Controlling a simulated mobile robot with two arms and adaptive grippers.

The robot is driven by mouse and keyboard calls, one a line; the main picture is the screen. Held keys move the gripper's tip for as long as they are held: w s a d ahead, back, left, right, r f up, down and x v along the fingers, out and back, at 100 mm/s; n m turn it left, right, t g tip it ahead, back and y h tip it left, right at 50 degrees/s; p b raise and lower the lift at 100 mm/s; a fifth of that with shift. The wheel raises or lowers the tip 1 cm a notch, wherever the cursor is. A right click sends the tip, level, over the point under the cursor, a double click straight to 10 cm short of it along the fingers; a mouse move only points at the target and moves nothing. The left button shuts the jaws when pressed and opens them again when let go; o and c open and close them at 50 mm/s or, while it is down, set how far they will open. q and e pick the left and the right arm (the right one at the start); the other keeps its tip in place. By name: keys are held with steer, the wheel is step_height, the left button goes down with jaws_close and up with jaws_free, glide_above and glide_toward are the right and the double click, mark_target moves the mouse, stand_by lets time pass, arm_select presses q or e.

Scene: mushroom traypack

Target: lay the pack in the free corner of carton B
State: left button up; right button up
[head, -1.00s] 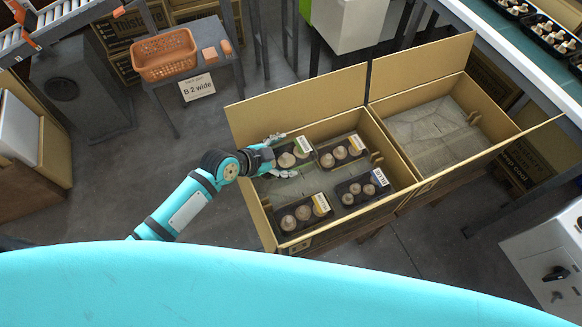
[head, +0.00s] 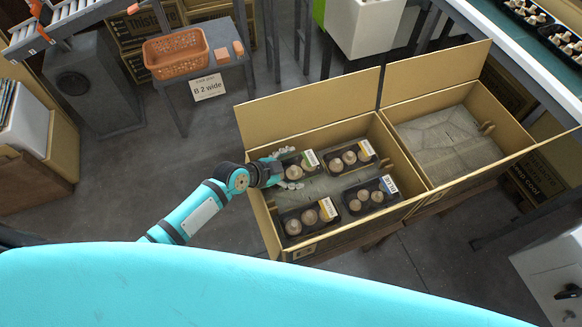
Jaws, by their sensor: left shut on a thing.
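My left gripper (head: 286,170) reaches over the left wall of the left-hand open carton (head: 262,213), its fingers shut on a dark mushroom pack (head: 300,164) with a green-and-white label. That pack is in the far left corner area; whether it touches the floor cannot be told. Three more packs lie in this carton: one (head: 350,158) at the far right beside the held one, one (head: 370,195) at the near right, and one (head: 306,217) at the near left. Part of the held pack is hidden by the gripper. My right gripper is out of view.
A second open carton (head: 452,187) to the right is empty of packs. Raised flaps (head: 310,108) stand behind both. A conveyor (head: 520,62) runs at the upper right.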

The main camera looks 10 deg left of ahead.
arm_select(q)
steer(key=o, duration=1.3)
steer(key=shift+f, duration=0.1)
steer(key=shift+r+p, duration=0.3)
steer(key=shift+r, duration=0.05)
steer(key=shift+r+p, duration=0.6)
steer(key=v, duration=1.1)
steer(key=shift+s+a+f, duration=0.1)
steer(key=shift+s+a, duration=0.15)
steer(key=shift+s, duration=0.1)
